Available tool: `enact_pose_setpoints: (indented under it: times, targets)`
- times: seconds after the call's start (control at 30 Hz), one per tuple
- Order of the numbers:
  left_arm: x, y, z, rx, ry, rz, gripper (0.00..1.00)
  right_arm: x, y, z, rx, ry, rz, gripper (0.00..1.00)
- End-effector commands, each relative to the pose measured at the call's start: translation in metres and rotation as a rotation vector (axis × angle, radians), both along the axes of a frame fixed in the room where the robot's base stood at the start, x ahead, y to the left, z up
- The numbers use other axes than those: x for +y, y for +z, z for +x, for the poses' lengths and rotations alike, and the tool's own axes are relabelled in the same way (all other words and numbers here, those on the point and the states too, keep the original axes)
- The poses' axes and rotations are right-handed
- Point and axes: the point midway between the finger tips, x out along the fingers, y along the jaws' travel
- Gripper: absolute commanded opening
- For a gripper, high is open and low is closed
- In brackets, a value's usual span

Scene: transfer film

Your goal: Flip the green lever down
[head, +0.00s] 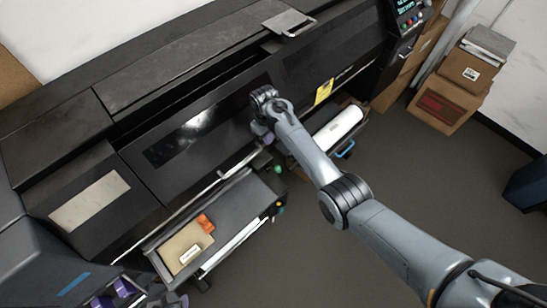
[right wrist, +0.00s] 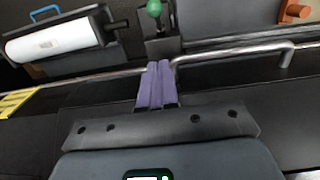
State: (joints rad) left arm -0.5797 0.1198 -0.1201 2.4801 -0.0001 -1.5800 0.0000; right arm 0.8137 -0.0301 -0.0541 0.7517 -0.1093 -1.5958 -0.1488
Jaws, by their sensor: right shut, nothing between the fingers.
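The green lever shows as a round green knob (head: 278,169) on the machine's front, just below my right gripper in the head view. In the right wrist view the green knob (right wrist: 154,9) stands on a dark bracket, beyond my fingertips and cut by the top edge. My right gripper (right wrist: 158,66) is shut and empty, its purple fingers together, pointing at the bracket. In the head view the right gripper (head: 262,136) is partly hidden by its wrist. My left gripper (head: 114,292) shows only in part at the lower left, away from the lever.
A metal rail (right wrist: 230,59) runs along the machine's front near my right fingers. A white roll (head: 338,129) lies right of the lever. A tray (head: 160,252) holds a tan packet and an orange piece (head: 205,223). Boxes (head: 446,98) stand at the right; the floor between is clear.

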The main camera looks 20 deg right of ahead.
Motion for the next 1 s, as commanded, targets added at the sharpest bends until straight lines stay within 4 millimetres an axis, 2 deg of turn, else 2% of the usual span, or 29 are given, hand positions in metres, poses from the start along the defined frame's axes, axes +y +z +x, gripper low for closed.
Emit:
enact_pose_setpoints:
  times: [0.17,0.3,0.5,0.83,0.87,1.0]
  targets:
    - [0.000,0.000,0.000,0.000,0.000,0.000,0.55,0.000,-0.009,-0.001,0.003,0.000,0.000,0.00]
    - [0.000,0.000,0.000,0.000,0.000,0.000,0.55,-0.001,-0.026,-0.002,0.004,0.000,0.000,0.00]
    - [0.000,-0.035,0.000,0.000,0.000,0.000,0.55,-0.002,-0.066,-0.002,0.001,0.000,0.000,0.00]
    - [0.000,-0.077,0.000,0.002,0.000,0.000,0.55,-0.003,-0.109,-0.003,0.000,0.000,0.000,0.00]
    - [0.000,-0.066,-0.001,0.006,0.000,0.001,0.55,-0.005,-0.105,-0.008,0.003,0.000,0.000,0.00]
    - [0.000,-0.058,0.000,0.001,0.000,0.000,0.55,-0.009,-0.117,-0.020,0.003,0.000,0.000,0.00]
